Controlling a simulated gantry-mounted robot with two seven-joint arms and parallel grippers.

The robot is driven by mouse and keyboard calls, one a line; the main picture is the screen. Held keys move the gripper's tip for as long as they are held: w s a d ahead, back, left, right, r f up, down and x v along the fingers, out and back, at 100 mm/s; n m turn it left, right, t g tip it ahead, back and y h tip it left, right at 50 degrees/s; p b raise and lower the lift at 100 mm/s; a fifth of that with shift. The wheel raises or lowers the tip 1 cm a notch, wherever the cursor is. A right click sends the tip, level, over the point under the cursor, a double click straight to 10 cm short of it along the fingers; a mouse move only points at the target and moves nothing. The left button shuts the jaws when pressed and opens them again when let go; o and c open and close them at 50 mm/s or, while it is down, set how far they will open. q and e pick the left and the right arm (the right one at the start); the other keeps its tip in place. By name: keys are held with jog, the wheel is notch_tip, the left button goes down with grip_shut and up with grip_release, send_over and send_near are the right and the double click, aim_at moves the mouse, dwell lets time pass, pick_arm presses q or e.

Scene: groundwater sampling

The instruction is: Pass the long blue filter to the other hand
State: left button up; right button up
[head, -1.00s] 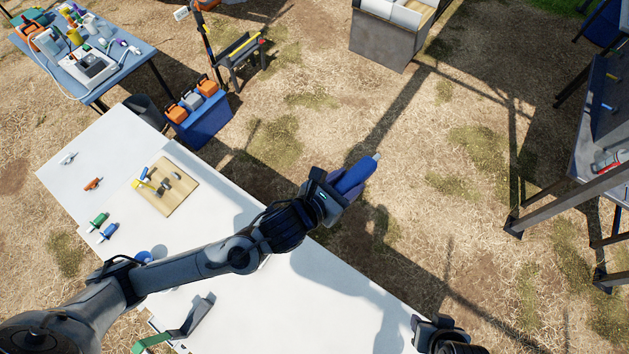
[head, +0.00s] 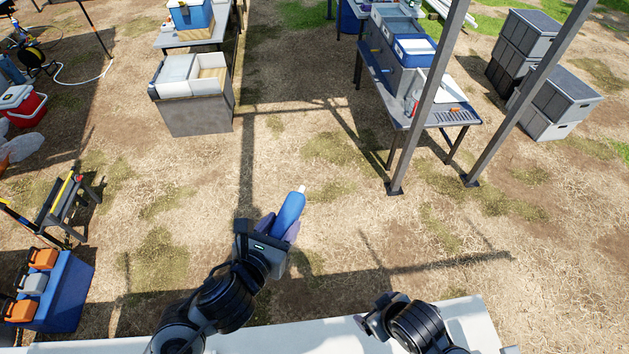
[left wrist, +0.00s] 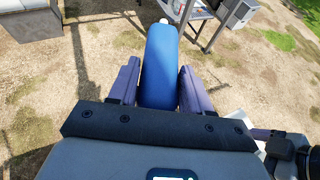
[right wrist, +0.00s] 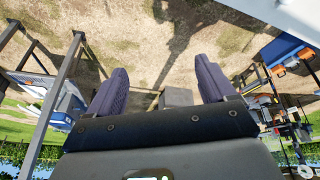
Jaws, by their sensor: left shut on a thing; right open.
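The long blue filter (head: 289,211) is a blue cylinder with a pale tip, held up beyond the white table's edge. My left gripper (head: 278,228) is shut on it, and the tip points up and away. In the left wrist view the filter (left wrist: 159,68) lies between the two purple fingers (left wrist: 158,88). My right gripper (head: 366,321) is to the right of and nearer than the left one, apart from the filter. In the right wrist view its fingers (right wrist: 157,90) are spread with nothing between them. The filter is not seen in that view.
The white table (head: 320,337) runs along the near edge. A workbench (head: 425,112) with metal posts (head: 430,95) stands at upper right. Open dry ground lies beyond the grippers.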

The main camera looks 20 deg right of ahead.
jog(key=w+a+r+n+t+y, duration=0.1)
jog(key=w+a+r+n+t, duration=0.2)
jog(key=w, duration=0.5)
jog(key=w+a+r+n+t+y, duration=0.25)
jog(key=w+a+n, duration=0.2)
jog(key=w, duration=0.25)
jog(key=n+g+y, duration=0.1)
jog(key=n+g, duration=0.5)
jog(key=n, duration=1.2)
send_near(301, 192)
jog(key=x, duration=1.1)
jog(key=shift+w+a+f, duration=0.15)
jog(key=shift+a+f, duration=0.05)
jog(key=shift+f, duration=0.05)
